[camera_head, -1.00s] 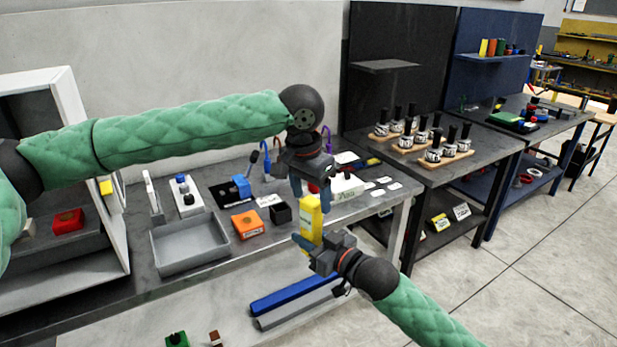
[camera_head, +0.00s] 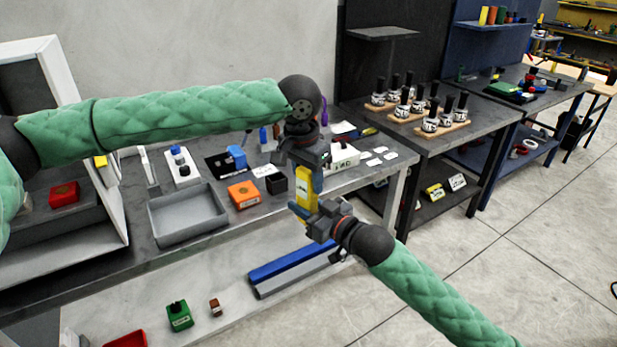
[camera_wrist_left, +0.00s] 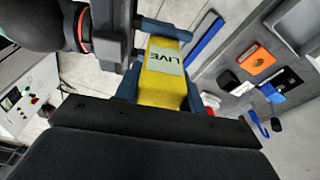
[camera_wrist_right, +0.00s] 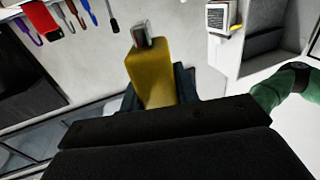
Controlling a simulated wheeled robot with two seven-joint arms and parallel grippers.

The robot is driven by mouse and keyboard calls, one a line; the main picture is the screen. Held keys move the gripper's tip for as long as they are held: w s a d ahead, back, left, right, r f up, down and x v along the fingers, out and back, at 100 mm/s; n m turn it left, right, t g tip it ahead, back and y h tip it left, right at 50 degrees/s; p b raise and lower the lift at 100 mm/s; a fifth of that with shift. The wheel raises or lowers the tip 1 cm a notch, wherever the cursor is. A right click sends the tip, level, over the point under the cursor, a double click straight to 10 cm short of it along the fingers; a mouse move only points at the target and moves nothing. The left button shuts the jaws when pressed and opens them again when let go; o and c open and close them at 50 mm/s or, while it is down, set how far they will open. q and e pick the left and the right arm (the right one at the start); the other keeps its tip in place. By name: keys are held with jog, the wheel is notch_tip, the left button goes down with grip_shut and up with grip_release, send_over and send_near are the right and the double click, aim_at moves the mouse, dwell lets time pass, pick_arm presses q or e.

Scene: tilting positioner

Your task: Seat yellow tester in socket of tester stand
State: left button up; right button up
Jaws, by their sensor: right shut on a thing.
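The yellow tester (camera_head: 304,181) is held upright in the air in front of the table. My right gripper (camera_head: 306,209) is shut on its lower part. My left gripper (camera_head: 308,178) comes from above, with its blue fingers on either side of the tester. In the left wrist view the tester (camera_wrist_left: 163,86) shows a pale LIVE label between those fingers; whether they press on it is unclear. The right wrist view shows the tester (camera_wrist_right: 153,75) with a greyish end. I cannot tell which thing is the tester stand, and no socket is clearly seen.
A grey tray (camera_head: 187,218), an orange box (camera_head: 243,194) and a black open box (camera_head: 276,184) stand on the table. A white block with knobs (camera_head: 181,167) is behind the tray. Blue and grey bars (camera_head: 290,266) lie on the lower shelf. Open floor is at the right.

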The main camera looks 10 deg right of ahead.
jog(key=o, duration=1.2)
jog(key=shift+c, duration=0.2)
